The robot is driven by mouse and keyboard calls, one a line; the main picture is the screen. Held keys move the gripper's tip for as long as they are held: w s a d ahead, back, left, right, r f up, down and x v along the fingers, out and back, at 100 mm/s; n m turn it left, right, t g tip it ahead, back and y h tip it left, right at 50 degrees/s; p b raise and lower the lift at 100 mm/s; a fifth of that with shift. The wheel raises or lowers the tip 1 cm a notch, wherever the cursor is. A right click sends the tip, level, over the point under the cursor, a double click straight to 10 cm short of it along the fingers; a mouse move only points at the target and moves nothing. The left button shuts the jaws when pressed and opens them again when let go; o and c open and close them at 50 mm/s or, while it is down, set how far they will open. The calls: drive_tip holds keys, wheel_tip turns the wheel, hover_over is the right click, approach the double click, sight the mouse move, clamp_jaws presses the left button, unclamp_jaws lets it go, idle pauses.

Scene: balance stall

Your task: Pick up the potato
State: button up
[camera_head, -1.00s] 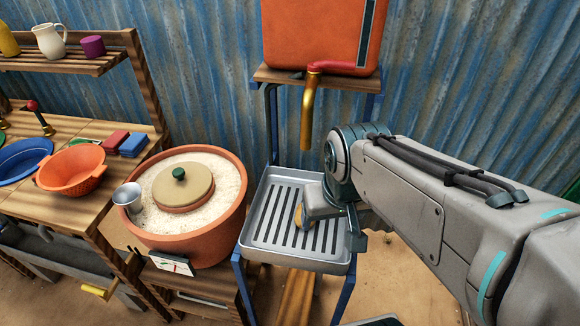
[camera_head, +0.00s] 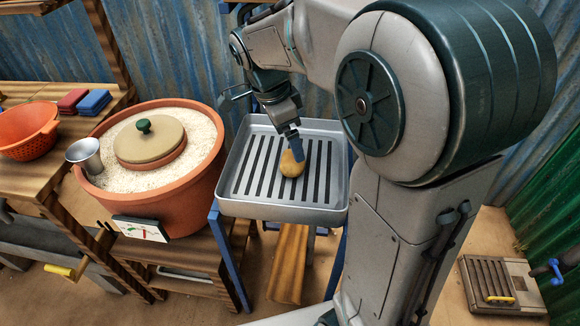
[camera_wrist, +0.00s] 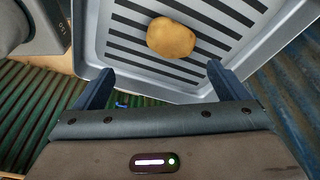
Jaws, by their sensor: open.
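The potato (camera_head: 291,164) is tan and rounded and lies on the slatted bottom of the grey metal tray (camera_head: 240,207). In the wrist view the potato (camera_wrist: 171,38) is whole in sight, ahead of the fingertips and a little above the middle between them. My gripper (camera_head: 294,143) is over the tray, pointing down, with a blue finger overlapping the potato's upper edge in the head view. In the wrist view my gripper (camera_wrist: 157,72) has its two dark blue fingers wide apart with nothing between them. I cannot tell the exact height of the fingers above the tray.
A terracotta pot (camera_head: 170,201) of white grains with a round lid (camera_head: 150,147) and a metal cup (camera_head: 85,156) stands left of the tray. The tray has raised walls. An orange colander (camera_head: 28,130) is on the bench further left. A corrugated wall is behind.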

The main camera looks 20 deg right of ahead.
sight(290, 156)
drive_tip(key=w+f+m, duration=0.1)
drive_tip(key=w+f+m+b, duration=0.1)
drive_tip(key=shift+w+a+f+h, duration=0.1)
drive_tip(key=shift+a+f+h, duration=0.2)
drive_tip(key=shift+f, duration=0.05)
drive_tip(key=shift+m, duration=0.3)
drive_tip(key=x, duration=0.2)
drive_tip(key=b+x, duration=0.1)
drive_tip(key=x, duration=0.1)
drive_tip(key=b+x, duration=0.1)
drive_tip(key=x, duration=0.2)
drive_tip(key=shift+s+f, duration=0.1)
drive_tip(key=shift+s, duration=0.2)
drive_tip(key=c, duration=1.2)
